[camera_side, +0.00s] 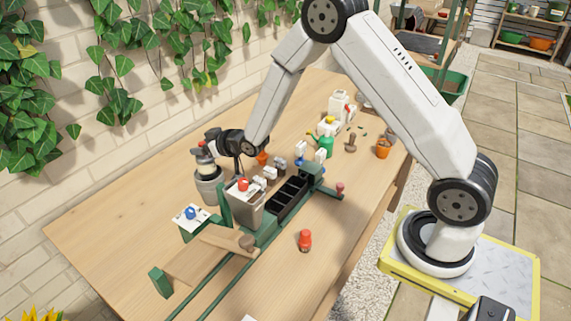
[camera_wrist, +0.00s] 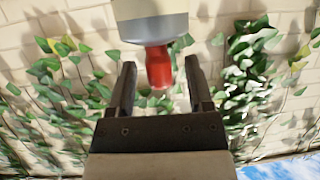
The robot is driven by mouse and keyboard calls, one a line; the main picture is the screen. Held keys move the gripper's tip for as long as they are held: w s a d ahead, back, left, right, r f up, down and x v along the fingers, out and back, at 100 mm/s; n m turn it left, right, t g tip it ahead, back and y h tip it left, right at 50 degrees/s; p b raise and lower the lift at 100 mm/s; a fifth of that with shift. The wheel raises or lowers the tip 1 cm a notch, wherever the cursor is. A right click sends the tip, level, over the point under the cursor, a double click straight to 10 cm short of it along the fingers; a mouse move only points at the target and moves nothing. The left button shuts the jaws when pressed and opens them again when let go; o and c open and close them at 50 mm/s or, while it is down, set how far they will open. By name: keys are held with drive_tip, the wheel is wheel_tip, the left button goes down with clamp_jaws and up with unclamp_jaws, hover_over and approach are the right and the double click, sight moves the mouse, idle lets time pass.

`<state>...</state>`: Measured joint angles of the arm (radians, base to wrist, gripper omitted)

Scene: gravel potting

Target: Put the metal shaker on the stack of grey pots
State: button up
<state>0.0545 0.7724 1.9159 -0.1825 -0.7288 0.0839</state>
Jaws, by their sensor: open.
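The metal shaker (camera_side: 204,160) appears to stand on the stack of grey pots (camera_side: 209,188) near the wall; my dark gripper partly hides it. My gripper (camera_side: 214,138) is beside its upper part in the side view. In the wrist view my gripper (camera_wrist: 158,82) is open, its two fingers apart. A pale and grey round body (camera_wrist: 150,27) with a red part (camera_wrist: 159,67) shows by the fingers; I cannot tell whether this is the shaker. Contact with the fingers cannot be told.
A grey bin with a red knob (camera_side: 243,185), a black tray (camera_side: 289,197) and green rails stand right of the pots. A red-capped bottle (camera_side: 305,240) stands in front. A small terracotta pot (camera_side: 383,149) is farther back.

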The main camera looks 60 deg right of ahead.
drive_tip(key=v, duration=1.1)
drive_tip(key=shift+s, duration=0.2)
drive_tip(key=shift+s, duration=0.1)
idle(0.4)
drive_tip(key=s+a+f+m+g+h, duration=0.1)
drive_tip(key=s+g, duration=0.9)
drive_tip(key=s, duration=0.9)
drive_tip(key=shift+a+g, duration=0.4)
